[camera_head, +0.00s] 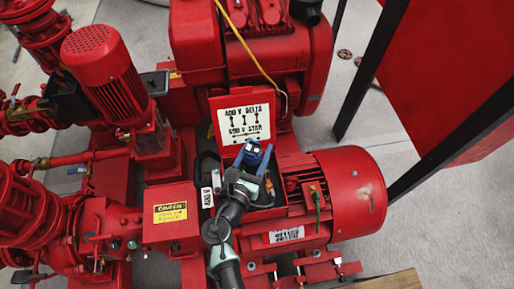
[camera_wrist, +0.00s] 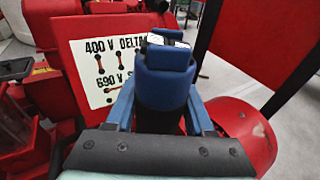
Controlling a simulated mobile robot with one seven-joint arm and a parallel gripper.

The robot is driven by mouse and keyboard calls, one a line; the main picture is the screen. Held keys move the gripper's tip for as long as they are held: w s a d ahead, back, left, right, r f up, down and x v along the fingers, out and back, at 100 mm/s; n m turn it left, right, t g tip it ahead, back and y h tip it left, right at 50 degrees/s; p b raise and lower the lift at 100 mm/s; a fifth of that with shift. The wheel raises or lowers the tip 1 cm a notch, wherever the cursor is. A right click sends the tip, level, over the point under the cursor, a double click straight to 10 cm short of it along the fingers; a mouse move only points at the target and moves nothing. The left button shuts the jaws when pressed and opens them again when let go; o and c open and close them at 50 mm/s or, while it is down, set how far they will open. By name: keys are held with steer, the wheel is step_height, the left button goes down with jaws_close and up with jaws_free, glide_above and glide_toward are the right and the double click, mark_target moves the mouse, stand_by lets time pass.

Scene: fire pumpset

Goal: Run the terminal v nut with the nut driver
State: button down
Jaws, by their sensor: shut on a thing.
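My gripper (camera_head: 252,172) is over the open terminal box of the red motor (camera_head: 350,190). It is shut on the nut driver (camera_wrist: 165,90), a dark blue, thick cylindrical body with a pale top, which stands between the blue fingers in the wrist view. The driver also shows as a blue shape in the head view (camera_head: 250,154). The raised lid (camera_head: 240,118) carries a white diagram reading "400 V DELTA" and "690 V STAR". The terminal v nut and the driver's lower end are hidden behind my gripper and arm, so I cannot tell whether they touch.
The box's red rim (camera_head: 267,215) surrounds my gripper closely. A red box with a yellow caution label (camera_head: 170,212) stands to the left. A vertical red motor (camera_head: 103,72) and pipework fill the far left.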

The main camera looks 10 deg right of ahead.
mark_target(254, 146)
steer(key=shift+f, duration=0.5)
stand_by(1.9)
steer(key=shift+r, duration=0.1)
steer(key=shift+r+p, duration=2.8)
steer(key=shift+r, duration=0.15)
